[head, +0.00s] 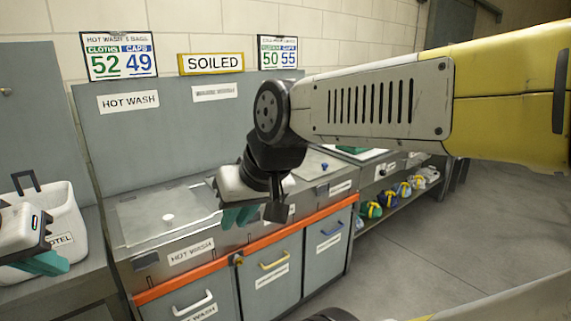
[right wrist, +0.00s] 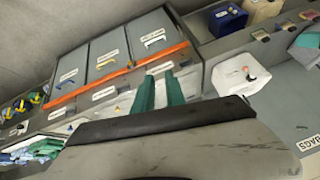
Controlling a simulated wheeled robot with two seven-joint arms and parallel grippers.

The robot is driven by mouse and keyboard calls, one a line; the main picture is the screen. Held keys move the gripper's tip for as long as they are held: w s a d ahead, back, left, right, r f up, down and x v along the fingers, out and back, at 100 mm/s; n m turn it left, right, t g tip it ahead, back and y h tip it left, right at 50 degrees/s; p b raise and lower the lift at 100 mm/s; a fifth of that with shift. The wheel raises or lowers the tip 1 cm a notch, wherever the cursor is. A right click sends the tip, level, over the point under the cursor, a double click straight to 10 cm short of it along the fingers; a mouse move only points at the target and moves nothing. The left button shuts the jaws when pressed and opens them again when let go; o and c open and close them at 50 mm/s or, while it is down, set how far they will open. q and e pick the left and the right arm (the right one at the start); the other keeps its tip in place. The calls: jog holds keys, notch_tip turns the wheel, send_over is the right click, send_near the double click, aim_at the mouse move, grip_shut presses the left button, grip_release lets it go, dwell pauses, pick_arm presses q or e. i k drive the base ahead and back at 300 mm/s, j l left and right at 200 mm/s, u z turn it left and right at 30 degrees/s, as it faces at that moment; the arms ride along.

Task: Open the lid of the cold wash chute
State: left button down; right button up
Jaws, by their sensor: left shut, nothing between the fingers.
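The hot wash chute lid (head: 165,215) is a shut metal lid with a white knob. The middle chute, with a yellow-handled door (head: 272,270), stands to its right; its top is largely hidden by my right gripper, and its labels are too blurred to read. My right gripper (head: 240,216) hangs above the counter near the border of these two chutes, teal fingers pointing down. In the right wrist view its fingers (right wrist: 160,93) are slightly apart with nothing between them.
An orange rail (head: 225,255) runs along the cabinet front. A third chute door (head: 326,242) has a blue handle. Several coloured bundles (head: 404,189) lie on a low shelf at the right. The floor (head: 430,230) in front is clear.

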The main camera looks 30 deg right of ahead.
aim_at(315, 166)
jog(key=i+l, duration=0.25)
jog(key=l, duration=0.25)
jog(key=i+l, duration=0.25)
jog(key=l, duration=0.2)
jog(key=i+l+z, duration=0.1)
jog(key=i+l, duration=0.15)
jog(key=l, duration=0.25)
jog(key=i+l, duration=0.25)
jog(key=l, duration=0.2)
jog(key=i+l, duration=0.3)
jog(key=l, duration=0.2)
jog(key=i+l+z, duration=0.1)
jog(key=i+l, duration=0.15)
jog(key=l, duration=0.2)
jog(key=i+l, duration=0.25)
jog(key=l, duration=0.2)
